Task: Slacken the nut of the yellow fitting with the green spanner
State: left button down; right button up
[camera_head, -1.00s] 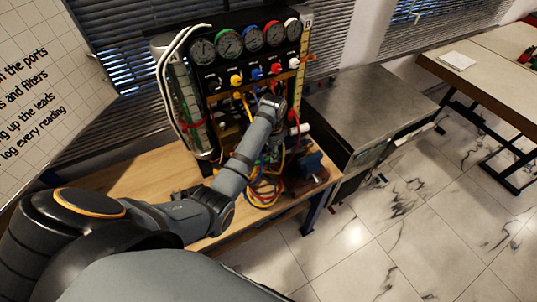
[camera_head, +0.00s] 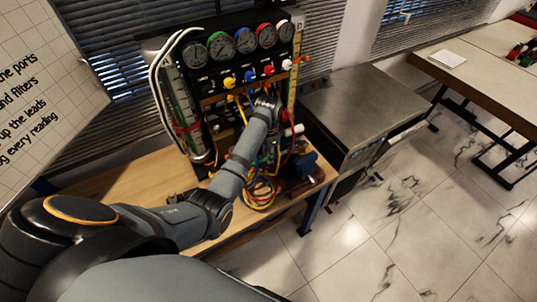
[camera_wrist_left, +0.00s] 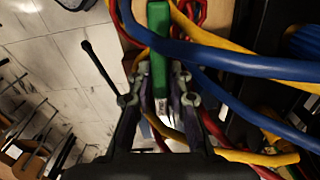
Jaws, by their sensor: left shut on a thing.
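My left gripper (camera_head: 267,103) is in front of the gauge panel, below its row of coloured fittings. In the left wrist view the gripper (camera_wrist_left: 159,82) is shut on the green spanner (camera_wrist_left: 158,45), whose green handle lies between the fingers. The spanner's jaw end is not clear in either view. The yellow fitting (camera_head: 229,83) shows on the panel under the gauges, up and left of the gripper in the head view. Its nut is too small to make out. I cannot see the spanner touching it. My right gripper is not in view.
Blue, yellow and red hoses (camera_wrist_left: 235,62) pass close to the gripper. Coiled hoses (camera_head: 260,192) and a blue vise (camera_head: 302,165) are on the wooden bench (camera_head: 150,170). A steel cabinet (camera_head: 360,105) stands to the right. The bench's left part is clear.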

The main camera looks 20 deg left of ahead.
pick_arm(q)
jog(key=shift+w+d, duration=0.7)
jog(key=shift+w, duration=0.1)
dwell(0.5)
jog(key=c, duration=1.8)
grip_release()
jog(key=shift+c, duration=0.2)
grip_shut()
jog(key=shift+s+d, duration=0.1)
jog(key=shift+s+d+n, duration=0.35)
jog(key=shift+d+n, duration=0.2)
jog(key=shift+n, duration=0.1)
jog(key=shift+s+d+n, duration=0.35)
jog(key=shift+d+n, duration=0.15)
jog(key=shift+n, duration=0.15)
jog(key=shift+d, duration=0.1)
